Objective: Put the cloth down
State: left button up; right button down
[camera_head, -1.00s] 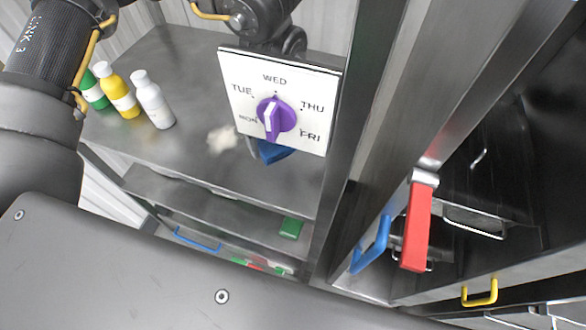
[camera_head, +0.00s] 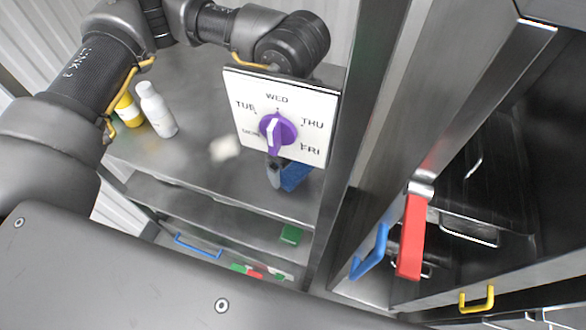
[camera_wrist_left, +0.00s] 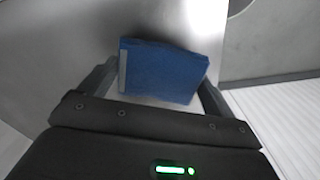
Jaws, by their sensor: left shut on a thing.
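A blue folded cloth (camera_wrist_left: 163,72) with a pale tag on one edge is between the fingers of my left gripper (camera_wrist_left: 156,85) in the left wrist view. The gripper is shut on it. In the head view the cloth (camera_head: 296,177) shows partly below the white dial board, beside a part of my left gripper (camera_head: 275,172). The board hides most of the gripper there. The cloth is over the steel counter (camera_head: 200,185); I cannot tell whether it touches it. My right gripper is not in view.
The dial board (camera_head: 255,95) with a purple knob stands before my left arm. A white bottle (camera_head: 157,112) and a yellow one (camera_head: 128,110) stand at the counter's left. A blurred whitish patch (camera_head: 224,148) shows on the counter. A red handle (camera_head: 412,238) and a steel post are at right.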

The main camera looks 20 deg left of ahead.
aim_at(293, 165)
pick_arm(q)
notch_tip(293, 165, down, 4)
jog(key=shift+r+p, duration=0.25)
jog(key=shift+p, duration=0.25)
jog(key=shift+f, duration=0.2)
